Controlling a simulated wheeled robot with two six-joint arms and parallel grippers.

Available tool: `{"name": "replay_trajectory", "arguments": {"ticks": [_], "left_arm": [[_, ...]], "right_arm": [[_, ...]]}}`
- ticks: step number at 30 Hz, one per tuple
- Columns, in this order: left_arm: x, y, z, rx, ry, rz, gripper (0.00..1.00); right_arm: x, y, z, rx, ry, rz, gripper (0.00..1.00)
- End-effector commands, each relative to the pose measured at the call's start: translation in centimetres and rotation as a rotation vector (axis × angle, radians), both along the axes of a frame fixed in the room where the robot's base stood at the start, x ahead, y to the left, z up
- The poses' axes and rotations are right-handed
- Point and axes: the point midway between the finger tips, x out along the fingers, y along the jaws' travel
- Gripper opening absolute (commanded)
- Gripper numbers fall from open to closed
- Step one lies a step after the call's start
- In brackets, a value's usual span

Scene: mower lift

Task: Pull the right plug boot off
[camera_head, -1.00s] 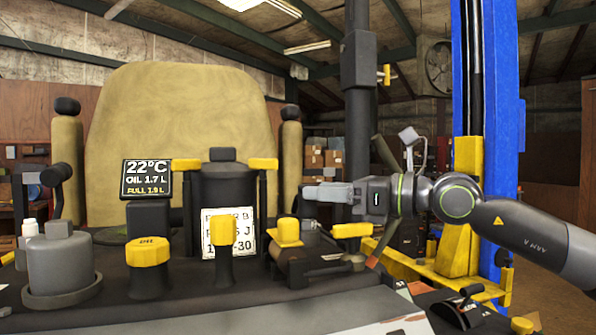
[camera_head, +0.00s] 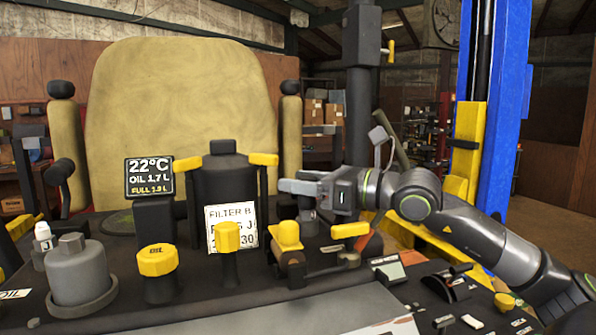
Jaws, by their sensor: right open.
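No part is labelled as a plug boot, so I cannot tell for sure which one is the right boot. A yellow-capped fitting (camera_head: 286,234) sits on a dark sideways body on the right of the deck. A yellow bar-shaped grip (camera_head: 350,230) lies just right of it. Another yellow grip (camera_head: 263,159) tops a black post right of the black canister. My right gripper (camera_head: 297,187) points left above the yellow-capped fitting, apart from it. It is open, with nothing seen between its fingers. My left gripper is not in view.
A yellow OIL cap (camera_head: 157,260), a yellow knob (camera_head: 227,238) and a grey canister (camera_head: 78,268) stand on the deck. A display (camera_head: 149,178) reads 22°C. The tan seat (camera_head: 185,120) is behind, a blue post (camera_head: 510,90) right.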

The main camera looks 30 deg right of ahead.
Motion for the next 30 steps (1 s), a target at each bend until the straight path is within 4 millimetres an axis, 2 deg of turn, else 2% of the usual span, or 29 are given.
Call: {"name": "replay_trajectory", "arguments": {"ticks": [5, 17, 27, 29, 30], "left_arm": [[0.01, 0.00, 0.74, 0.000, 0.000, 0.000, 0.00], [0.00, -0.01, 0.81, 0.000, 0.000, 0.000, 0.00], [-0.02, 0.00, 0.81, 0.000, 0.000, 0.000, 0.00], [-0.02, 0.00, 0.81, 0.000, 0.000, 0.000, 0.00], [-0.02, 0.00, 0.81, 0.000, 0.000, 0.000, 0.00]], "right_arm": [[0.53, 0.44, 0.17, 0.003, 0.001, 0.000, 0.51], [0.74, 0.56, 0.05, 0.001, 0.001, -0.002, 0.51], [0.73, 0.55, 0.05, 0.001, 0.001, -0.003, 0.08], [0.72, 0.55, 0.05, 0.001, 0.001, -0.002, 0.00], [0.72, 0.55, 0.05, 0.001, 0.001, -0.003, 0.00]]}}
